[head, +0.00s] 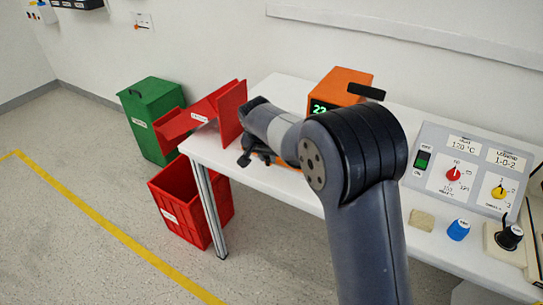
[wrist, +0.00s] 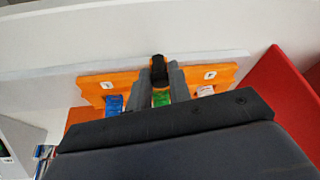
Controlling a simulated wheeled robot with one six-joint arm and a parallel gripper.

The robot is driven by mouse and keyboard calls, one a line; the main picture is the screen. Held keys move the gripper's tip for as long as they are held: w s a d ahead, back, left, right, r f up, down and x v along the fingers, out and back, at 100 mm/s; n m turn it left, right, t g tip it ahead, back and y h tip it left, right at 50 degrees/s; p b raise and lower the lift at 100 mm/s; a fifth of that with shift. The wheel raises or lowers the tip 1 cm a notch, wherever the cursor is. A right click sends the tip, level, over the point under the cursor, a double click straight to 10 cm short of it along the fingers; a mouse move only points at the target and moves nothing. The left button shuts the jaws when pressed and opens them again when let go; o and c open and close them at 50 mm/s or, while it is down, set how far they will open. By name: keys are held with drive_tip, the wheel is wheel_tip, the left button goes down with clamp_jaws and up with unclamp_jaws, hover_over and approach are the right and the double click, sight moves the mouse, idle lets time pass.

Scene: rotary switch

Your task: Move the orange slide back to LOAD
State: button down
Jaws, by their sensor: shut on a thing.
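The orange slide (wrist: 128,78) spans the middle of the wrist view, with a white label towards each end. A blue piece (wrist: 114,104), a green piece (wrist: 161,97) and a whitish piece (wrist: 205,91) show along its near side. A black knob (wrist: 158,66) stands at the slide's middle. My gripper (wrist: 160,76) is shut on this knob, one grey finger on each side. In the head view my gripper (head: 247,158) is low over the table's left end, and my arm hides most of the slide. No LOAD wording is readable.
A red chute (head: 203,113) stands at the table's left end, close to my gripper. A red crate (head: 178,206) and a green bin (head: 152,117) stand on the floor. An orange box (head: 341,85) with a green display stands behind my arm. A control panel (head: 433,184) is at right.

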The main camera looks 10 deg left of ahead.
drive_tip(key=shift+a+r, duration=0.1)
drive_tip(key=shift+a, duration=0.1)
drive_tip(key=c, duration=1.3)
unclamp_jaws()
drive_tip(key=v, duration=1)
drive_tip(key=shift+r, duration=0.3)
drive_tip(key=shift+s+f, duration=0.1)
drive_tip(key=shift+f, duration=0.05)
drive_tip(key=x, duration=1)
drive_tip(key=shift+f, duration=0.3)
drive_tip(key=shift+d, duration=0.3)
